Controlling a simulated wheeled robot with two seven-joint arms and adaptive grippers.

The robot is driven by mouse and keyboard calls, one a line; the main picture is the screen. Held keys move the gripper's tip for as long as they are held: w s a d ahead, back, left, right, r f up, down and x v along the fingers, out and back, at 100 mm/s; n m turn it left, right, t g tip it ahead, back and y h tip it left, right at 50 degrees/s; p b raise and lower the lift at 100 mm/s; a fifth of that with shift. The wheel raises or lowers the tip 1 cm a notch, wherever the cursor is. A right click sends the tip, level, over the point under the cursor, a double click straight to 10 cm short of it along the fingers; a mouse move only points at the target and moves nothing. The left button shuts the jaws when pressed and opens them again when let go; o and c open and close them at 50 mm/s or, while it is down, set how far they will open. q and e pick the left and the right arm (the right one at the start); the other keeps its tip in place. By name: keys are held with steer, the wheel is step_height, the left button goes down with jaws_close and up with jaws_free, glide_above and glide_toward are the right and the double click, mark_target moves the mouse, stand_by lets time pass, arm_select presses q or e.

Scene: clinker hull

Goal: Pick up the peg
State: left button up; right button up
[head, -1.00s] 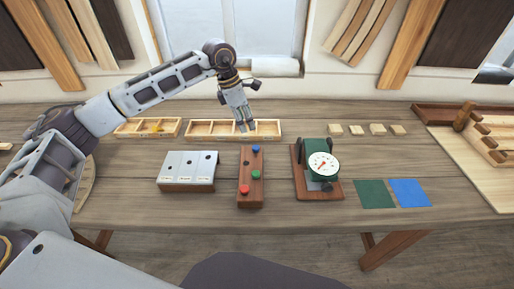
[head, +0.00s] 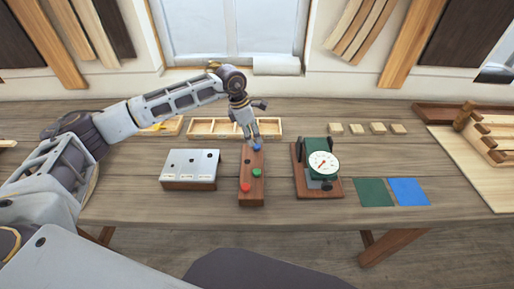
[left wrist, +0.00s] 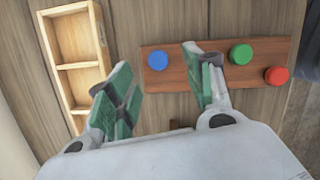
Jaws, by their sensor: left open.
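A reddish-brown wooden block (head: 251,198) holds a blue peg (head: 257,147) at its far end, a green peg (head: 257,172) in the middle and a red peg (head: 245,188) nearer the front. My left gripper (head: 250,138) is open, above the far end of the block by the blue peg. In the left wrist view the blue peg (left wrist: 157,59) shows between the two spread green-padded fingers (left wrist: 156,62), apart from both. The green peg (left wrist: 240,53) and red peg (left wrist: 276,75) lie to the right, outside the fingers. My right gripper is out of view.
A wooden compartment tray (head: 203,127) lies behind the block. A grey-topped box with holes (head: 190,164) stands left of it, a dial gauge on a stand (head: 320,165) right. Green (head: 373,192) and blue (head: 409,191) sheets and small wood blocks (head: 377,128) lie farther right.

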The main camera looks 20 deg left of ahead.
mark_target(257, 146)
arm_select(q)
steer(key=shift+d+f, duration=0.15)
steer(key=shift+f, duration=0.4)
steer(key=shift+w+f+p, duration=0.25)
steer(key=shift+f+p, duration=0.3)
steer(key=shift+f, duration=0.3)
steer(key=shift+p+x, duration=0.45)
steer(key=shift+x, duration=1.25)
steer(key=c, duration=0.8)
